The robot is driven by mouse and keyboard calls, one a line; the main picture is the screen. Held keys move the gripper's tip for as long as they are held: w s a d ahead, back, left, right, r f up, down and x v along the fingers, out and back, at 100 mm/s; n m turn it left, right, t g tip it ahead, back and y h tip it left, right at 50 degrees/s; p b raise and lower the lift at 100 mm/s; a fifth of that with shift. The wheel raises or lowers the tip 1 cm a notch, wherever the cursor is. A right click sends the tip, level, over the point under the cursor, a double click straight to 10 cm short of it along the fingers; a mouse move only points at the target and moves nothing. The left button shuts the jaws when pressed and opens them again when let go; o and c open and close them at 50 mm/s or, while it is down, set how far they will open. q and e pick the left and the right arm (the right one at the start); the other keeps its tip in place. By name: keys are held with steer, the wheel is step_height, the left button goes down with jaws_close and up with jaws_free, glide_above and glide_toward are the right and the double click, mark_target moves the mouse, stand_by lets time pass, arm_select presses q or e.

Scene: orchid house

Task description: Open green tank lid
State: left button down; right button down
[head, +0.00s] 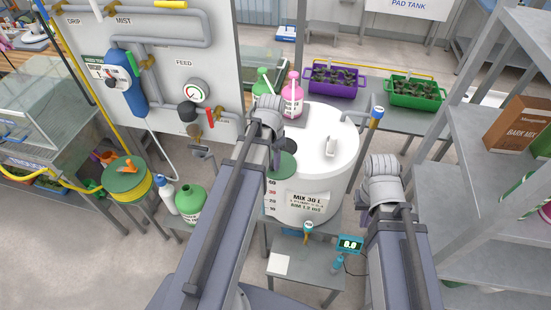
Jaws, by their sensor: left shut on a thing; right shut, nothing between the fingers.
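The white mixing tank (305,198), labelled MIX 30 L, stands in the middle of the head view, with a pale handle (331,147) on its white top. A round green lid (285,166) shows at the tank's near left side, partly covered by my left arm. My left gripper (274,157) is beside the green lid and shut on it; the grip itself is mostly hidden behind my wrist. My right gripper (384,166) is shut and empty, right of the tank and apart from it; its fingertips are hard to make out.
Purple (335,80) and green (414,93) planters sit on the back bench. A panel with a gauge (194,92) is at left, a green bottle (190,203) below it. Metal shelves (500,165) bound the right.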

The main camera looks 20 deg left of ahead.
arm_select(q)
steer(key=shift+s+a+m, duration=0.3)
steer(key=shift+m, duration=0.3)
steer(key=c, duration=0.5)
jaws_free()
step_height(320, 180, up, 8)
steer(key=p, duration=0.8)
steer(key=shift+f, duration=0.1)
